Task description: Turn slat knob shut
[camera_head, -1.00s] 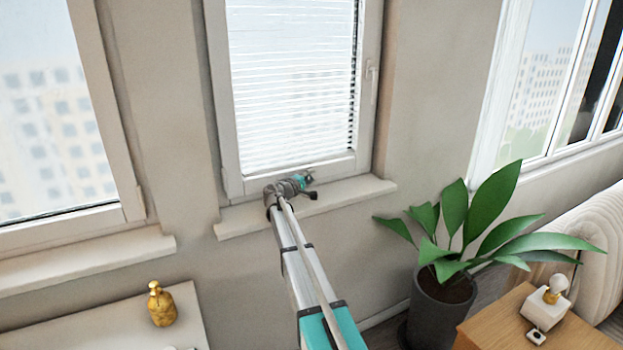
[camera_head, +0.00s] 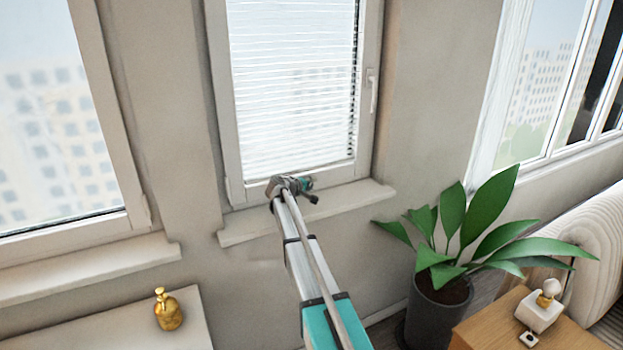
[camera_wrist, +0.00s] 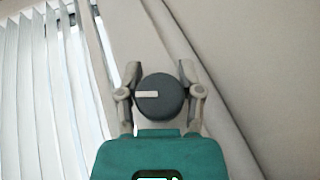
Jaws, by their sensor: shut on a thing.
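The slat knob (camera_wrist: 172,108) is a round dark grey disc with a pale pointer mark. In the wrist view the mark points left, toward the blind. My gripper (camera_wrist: 160,72) has one finger on each side of the knob and is shut on it. In the head view my gripper (camera_head: 306,188) is at the lower part of the window frame, just above the sill, and the knob is hidden there. The white slatted blind (camera_head: 290,85) covers the window; narrow bright gaps show between slats, with a building faintly visible. The slats (camera_wrist: 30,85) also show at left in the wrist view.
The window sill (camera_head: 245,228) juts out just below my gripper. A window handle (camera_head: 372,92) is on the frame's right. A potted plant (camera_head: 440,310) stands to the right, and a gold bottle (camera_head: 168,312) sits on a pale surface at lower left.

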